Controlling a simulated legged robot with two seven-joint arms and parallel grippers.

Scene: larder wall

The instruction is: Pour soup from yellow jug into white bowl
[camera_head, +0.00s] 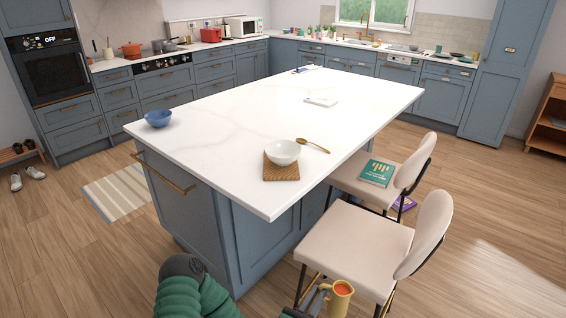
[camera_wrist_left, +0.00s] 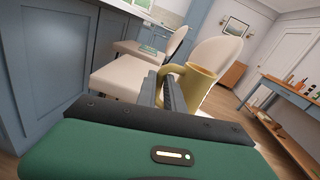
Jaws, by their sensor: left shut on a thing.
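The yellow jug (camera_head: 340,300) is at the bottom of the head view, upright or nearly so, with orange soup showing inside its mouth. My left gripper (camera_head: 319,298) is shut on the jug at its handle side. The jug also shows in the left wrist view (camera_wrist_left: 198,88), beside the dark gripper fingers (camera_wrist_left: 166,92). The bowl's inside looks white. My right gripper is out of view.
The white-topped island (camera_head: 220,120) carries a gold spoon (camera_head: 313,145) beside the bowl, a blue bowl (camera_head: 158,118) and a white flat object (camera_head: 321,101). Two cream chairs stand along its right side; the nearer one (camera_head: 355,245) is close to the jug.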

